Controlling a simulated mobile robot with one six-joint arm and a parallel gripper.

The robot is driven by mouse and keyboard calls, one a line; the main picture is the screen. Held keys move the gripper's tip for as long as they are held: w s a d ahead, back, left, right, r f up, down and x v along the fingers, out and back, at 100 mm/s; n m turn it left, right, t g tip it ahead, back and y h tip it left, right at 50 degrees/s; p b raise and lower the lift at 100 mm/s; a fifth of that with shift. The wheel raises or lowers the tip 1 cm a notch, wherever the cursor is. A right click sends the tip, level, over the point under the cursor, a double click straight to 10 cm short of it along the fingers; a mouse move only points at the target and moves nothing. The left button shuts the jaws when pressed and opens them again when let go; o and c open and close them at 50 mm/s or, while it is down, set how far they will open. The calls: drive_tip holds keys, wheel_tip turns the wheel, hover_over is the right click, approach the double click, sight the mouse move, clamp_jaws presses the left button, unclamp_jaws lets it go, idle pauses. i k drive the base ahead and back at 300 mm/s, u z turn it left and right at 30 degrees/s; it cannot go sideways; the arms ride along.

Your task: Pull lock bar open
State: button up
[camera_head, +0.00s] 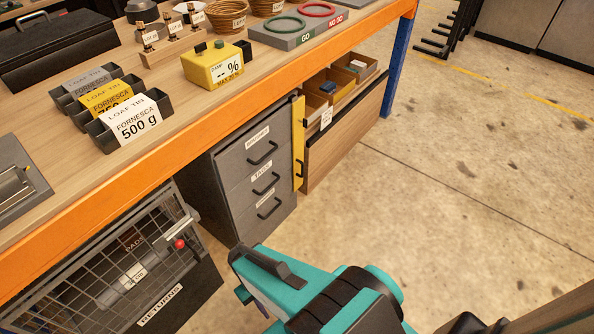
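The lock bar appears to be the yellow upright bar (299,125) under the bench, at the right edge of the grey drawer cabinet (226,180). A small black handle sits low on the bar. The bar stands upright between the cabinet's drawer fronts and a wood-fronted drawer (345,138) to its right. The cabinet's several labelled drawers look shut. My teal and black arm shows at the bottom centre, in front of and below the cabinet, apart from the bar.
The orange-edged bench (190,139) carries loaf tins (130,124), a yellow meter (212,64) and GO/NO GO rings. A wire RETURNS cage (120,270) stands under it at left. A blue bench leg (397,65) stands at right. The concrete floor (430,190) at right is clear.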

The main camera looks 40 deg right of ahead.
sight(298, 105)
drive_tip(key=u, duration=4.2)
drive_tip(key=i, duration=0.1)
drive_tip(key=z, duration=2.75)
drive_tip(key=k, duration=1)
drive_tip(key=z, duration=0.65)
drive_tip(key=i, duration=0.55)
drive_tip(key=u, duration=0.2)
